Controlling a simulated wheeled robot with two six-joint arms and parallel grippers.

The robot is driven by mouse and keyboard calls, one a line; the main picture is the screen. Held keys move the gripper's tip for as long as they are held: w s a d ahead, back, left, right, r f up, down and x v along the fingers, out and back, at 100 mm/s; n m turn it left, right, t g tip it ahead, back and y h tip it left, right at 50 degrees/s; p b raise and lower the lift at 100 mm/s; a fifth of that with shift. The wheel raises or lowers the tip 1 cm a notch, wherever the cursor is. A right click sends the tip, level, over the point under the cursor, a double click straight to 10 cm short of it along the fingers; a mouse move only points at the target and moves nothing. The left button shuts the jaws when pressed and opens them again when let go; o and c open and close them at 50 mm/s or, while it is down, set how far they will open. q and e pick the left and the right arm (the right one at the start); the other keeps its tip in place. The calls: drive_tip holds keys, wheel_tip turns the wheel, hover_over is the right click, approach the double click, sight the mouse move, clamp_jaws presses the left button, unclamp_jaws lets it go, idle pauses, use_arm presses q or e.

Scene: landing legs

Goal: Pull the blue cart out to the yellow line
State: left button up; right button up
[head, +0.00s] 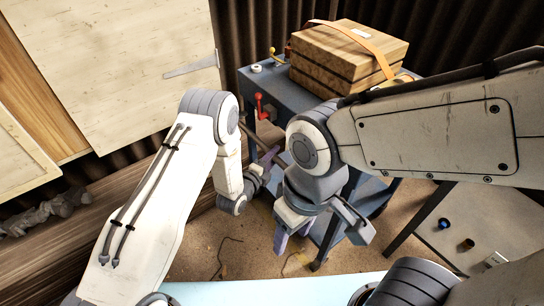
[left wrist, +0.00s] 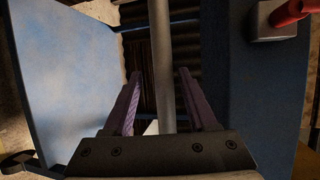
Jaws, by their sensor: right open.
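The blue cart (head: 285,92) stands beyond my arms, with a strapped wooden crate (head: 345,57) on its top. A grey bar (left wrist: 160,60), apparently the cart's handle, runs between the fingers of my left gripper (left wrist: 161,100) in the left wrist view. Those fingers are apart, with visible gaps beside the bar. In the head view, my left gripper (head: 270,165) is at the cart's near side, partly hidden by my right arm. My right gripper (head: 322,232) is open and empty, in front of the cart.
A red lever (head: 260,105) sticks out from the cart's near side. A table (head: 480,215) with small caps stands at the right. A light-blue surface (head: 270,292) lies at the bottom. Pale wooden panels (head: 120,60) stand at the left. Brown floor shows below the cart.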

use_arm(q)
drive_tip(key=shift+d+r, duration=0.15)
drive_tip(key=p+v, duration=0.1)
drive_tip(key=v, duration=0.9)
drive_tip(key=shift+s, duration=0.2)
